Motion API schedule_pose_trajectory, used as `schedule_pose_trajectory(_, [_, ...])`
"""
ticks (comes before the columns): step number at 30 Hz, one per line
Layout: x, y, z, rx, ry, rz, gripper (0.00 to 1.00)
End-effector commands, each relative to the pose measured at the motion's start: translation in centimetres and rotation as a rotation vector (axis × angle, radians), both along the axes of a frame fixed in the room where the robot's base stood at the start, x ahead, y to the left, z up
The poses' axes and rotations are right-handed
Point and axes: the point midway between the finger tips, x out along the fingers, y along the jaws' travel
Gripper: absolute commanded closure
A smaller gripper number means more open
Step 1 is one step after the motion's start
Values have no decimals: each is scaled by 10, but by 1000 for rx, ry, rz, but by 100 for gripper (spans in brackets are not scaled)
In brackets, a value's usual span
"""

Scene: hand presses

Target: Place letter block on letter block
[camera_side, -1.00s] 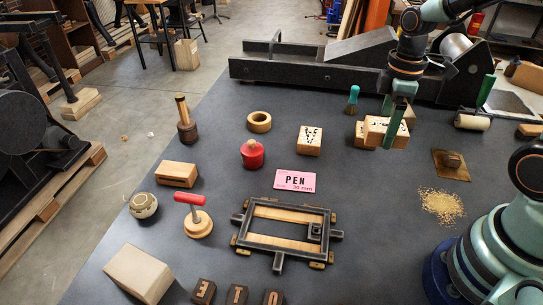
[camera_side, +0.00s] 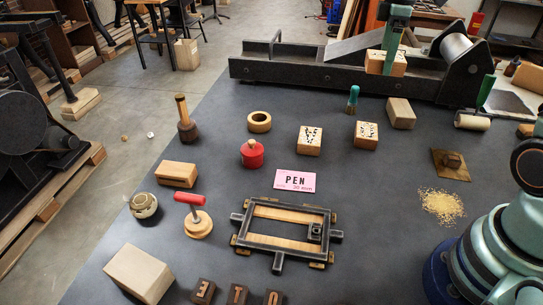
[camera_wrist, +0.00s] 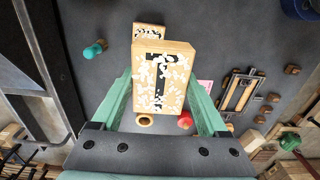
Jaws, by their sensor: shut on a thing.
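My gripper (camera_side: 388,62) is shut on a pale wooden letter block (camera_side: 378,64), held high and appearing in front of the black press in the side view. In the wrist view the held letter block (camera_wrist: 163,75) shows a dark ornate letter between the two green fingers. Two other letter blocks with black and white ornate tops stand on the dark table, one at left (camera_side: 309,141) and one at right (camera_side: 366,135). Part of one such block (camera_wrist: 148,32) shows behind the held block in the wrist view. The held block touches neither of them.
A plain beige block (camera_side: 401,113) and a teal-handled brush (camera_side: 352,98) stand near the right letter block. A pink PEN card (camera_side: 296,181), a red pot (camera_side: 252,154) and a metal frame (camera_side: 285,236) lie nearer. The black press (camera_side: 300,72) spans the back.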

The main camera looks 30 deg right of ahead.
Motion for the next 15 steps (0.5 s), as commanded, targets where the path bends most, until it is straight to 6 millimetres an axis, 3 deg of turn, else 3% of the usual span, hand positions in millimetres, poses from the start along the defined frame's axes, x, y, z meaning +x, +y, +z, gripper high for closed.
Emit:
schedule_pose_trajectory(3, [11, -17, 1, 0, 0, -5, 85])
schedule_pose_trajectory(8, [17, -27, -1, 0, 1, -5, 85])
schedule_pose_trajectory(11, [18, -28, -12, 1, 2, -5, 85])
schedule_pose_trajectory(15, [17, -28, -44, 2, 5, -5, 85])
